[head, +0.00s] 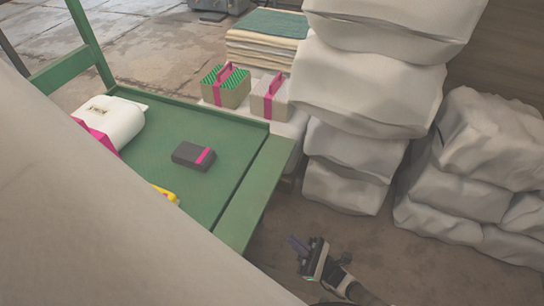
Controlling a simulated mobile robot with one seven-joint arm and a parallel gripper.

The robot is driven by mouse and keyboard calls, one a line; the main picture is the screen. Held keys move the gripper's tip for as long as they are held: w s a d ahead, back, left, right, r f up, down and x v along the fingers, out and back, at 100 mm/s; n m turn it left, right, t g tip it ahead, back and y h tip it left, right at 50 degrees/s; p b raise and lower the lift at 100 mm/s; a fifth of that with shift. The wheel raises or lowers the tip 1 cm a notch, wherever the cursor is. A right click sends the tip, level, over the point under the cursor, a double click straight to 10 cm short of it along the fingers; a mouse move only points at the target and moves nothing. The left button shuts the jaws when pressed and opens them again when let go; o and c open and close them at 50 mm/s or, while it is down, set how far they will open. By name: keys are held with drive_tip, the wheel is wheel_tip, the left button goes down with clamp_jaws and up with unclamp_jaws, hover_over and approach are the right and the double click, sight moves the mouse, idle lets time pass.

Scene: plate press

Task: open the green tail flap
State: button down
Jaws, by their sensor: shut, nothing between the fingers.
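The green tail flap (258,190) is the long flat green panel along the right end of a green bed (215,185). Its face slopes from upper right to lower left, and its lower left end is partly cut off from view. I cannot tell how far it is tilted or where its latch is. My gripper (297,243) is low over the floor, just right of the flap. Its fingers point up and left toward the flap. They are shut and empty, with a visible gap to the panel.
On the bed lie a dark block with a pink band (194,155), a white rounded object (118,118) and a yellow item (166,193). Banded boxes (226,88) stand behind it. Stacked white sacks (360,90) and more sacks (475,180) fill the right. Floor around my gripper is clear.

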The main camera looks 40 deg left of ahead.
drive_tip(key=d+r+p+x, duration=0.2)
drive_tip(key=x, duration=1)
drive_tip(key=shift+w+a+r, duration=0.25)
drive_tip(key=shift+a+r, duration=0.05)
drive_tip(key=shift+r, duration=0.05)
drive_tip(key=shift+a, duration=0.15)
